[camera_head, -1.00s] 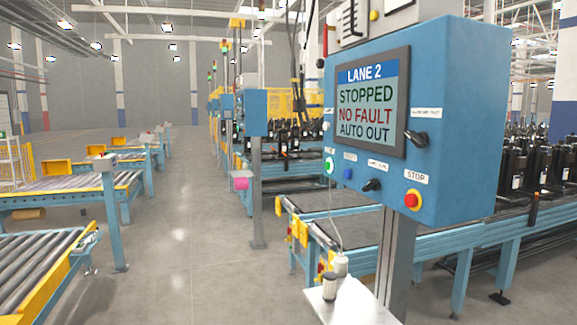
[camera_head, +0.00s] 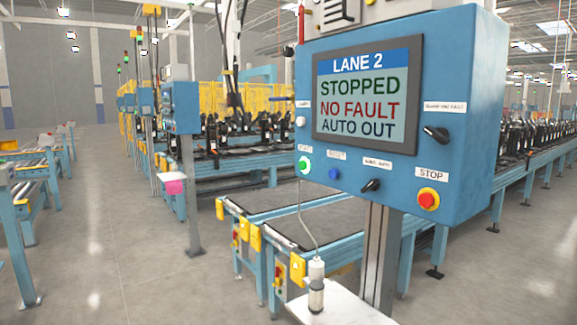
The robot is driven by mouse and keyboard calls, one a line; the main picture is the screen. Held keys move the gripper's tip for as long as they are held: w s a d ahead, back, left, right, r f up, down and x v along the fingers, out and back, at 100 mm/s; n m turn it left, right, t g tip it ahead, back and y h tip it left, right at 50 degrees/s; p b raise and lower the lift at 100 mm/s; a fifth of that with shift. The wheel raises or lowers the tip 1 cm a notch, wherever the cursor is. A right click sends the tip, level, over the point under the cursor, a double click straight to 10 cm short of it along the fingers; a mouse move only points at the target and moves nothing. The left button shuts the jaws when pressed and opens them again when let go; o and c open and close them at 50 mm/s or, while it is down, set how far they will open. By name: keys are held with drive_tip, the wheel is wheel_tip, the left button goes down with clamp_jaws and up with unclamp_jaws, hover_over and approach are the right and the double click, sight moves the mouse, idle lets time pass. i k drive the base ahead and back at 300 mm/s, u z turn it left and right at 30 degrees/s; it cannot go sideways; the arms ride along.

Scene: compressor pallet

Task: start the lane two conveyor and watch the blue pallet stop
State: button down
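The blue lane two control box (camera_head: 455,90) stands on a grey post at the right of the head view. Its screen (camera_head: 365,100) reads "LANE 2, STOPPED, NO FAULT, AUTO OUT". A green start button (camera_head: 304,166) sits low at its left, with a blue button (camera_head: 334,174) beside it. A black selector knob (camera_head: 371,185) and a red stop button (camera_head: 428,199) on yellow follow to the right. Another black knob (camera_head: 436,133) is higher up. The lane conveyor (camera_head: 290,213) runs behind the box. I cannot make out a blue pallet. My gripper is not in view.
A small white shelf (camera_head: 345,308) with a bottle (camera_head: 317,290) juts out below the box. Another blue box (camera_head: 182,108) on a post stands further back at left. Roller conveyors (camera_head: 40,180) line the far left. The grey floor (camera_head: 120,230) between is open.

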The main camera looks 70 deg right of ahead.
sight(302, 164)
drive_tip(key=z, duration=0.55)
drive_tip(key=i, duration=1.05)
drive_tip(key=z, duration=0.65)
